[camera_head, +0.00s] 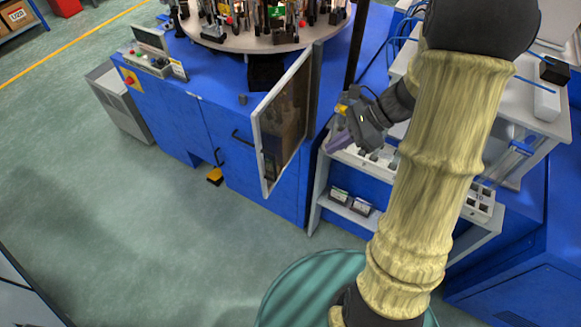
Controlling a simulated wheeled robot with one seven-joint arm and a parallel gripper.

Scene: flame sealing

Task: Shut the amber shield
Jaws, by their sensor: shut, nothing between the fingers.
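The amber shield (284,125) is a brownish see-through pane in a pale frame. It stands open, jutting out from the front of the blue machine (207,110) below the round table. Its free edge points toward the lower left. The fingers are shut and empty. They appear apart from the shield, though the depth gap is hard to judge. The fingertips are small in this view.
A round table (260,40) with several fixtures sits on the machine. A dark post (355,45) stands behind my gripper. A shelf unit (350,213) with small boxes is below and right of it. A yellow pedal (215,176) lies on the floor. Floor left of the shield is free.

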